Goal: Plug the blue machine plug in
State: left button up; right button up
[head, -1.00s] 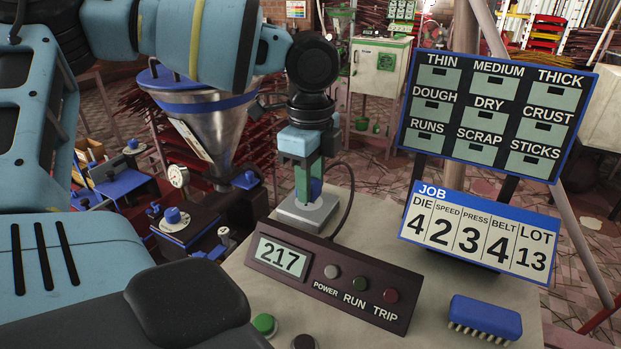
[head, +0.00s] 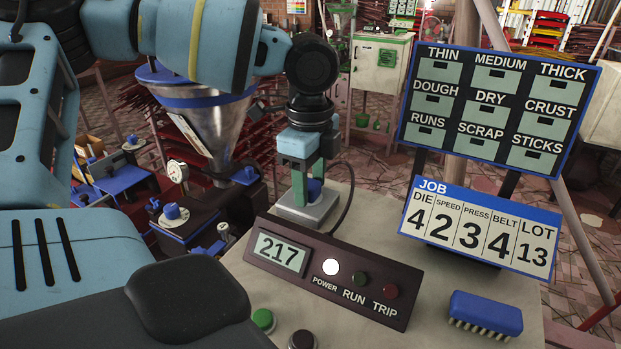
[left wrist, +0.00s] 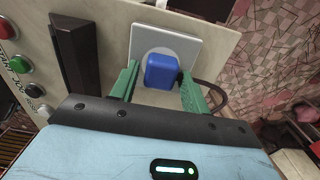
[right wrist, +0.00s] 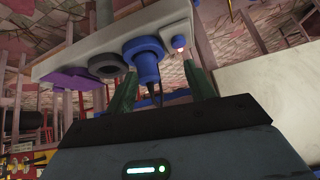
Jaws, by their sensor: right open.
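The blue plug (head: 315,187) sits against the pale square socket plate (head: 308,212) behind the control panel. It also shows in the left wrist view (left wrist: 161,72), where its cord runs off to the right. My left gripper (head: 313,188) is open, with its green fingers on both sides of the plug; gaps show between plug and fingers in the left wrist view. The plug's prongs are hidden. The panel's POWER lamp (head: 331,267) glows white. My right gripper (right wrist: 163,88) is open, seen only in the right wrist view.
The dark panel (head: 285,280) reads 217, and its RUN and TRIP lamps look dim. A JOB board (head: 480,228), a label rack (head: 495,100) and a blue brush (head: 486,315) stand to the right. A blue nozzle-like part (right wrist: 146,62) is near my right fingers.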

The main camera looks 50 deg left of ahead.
pick_arm(q)
jog(key=shift+o, duration=0.9)
jog(key=shift+r, duration=3.95)
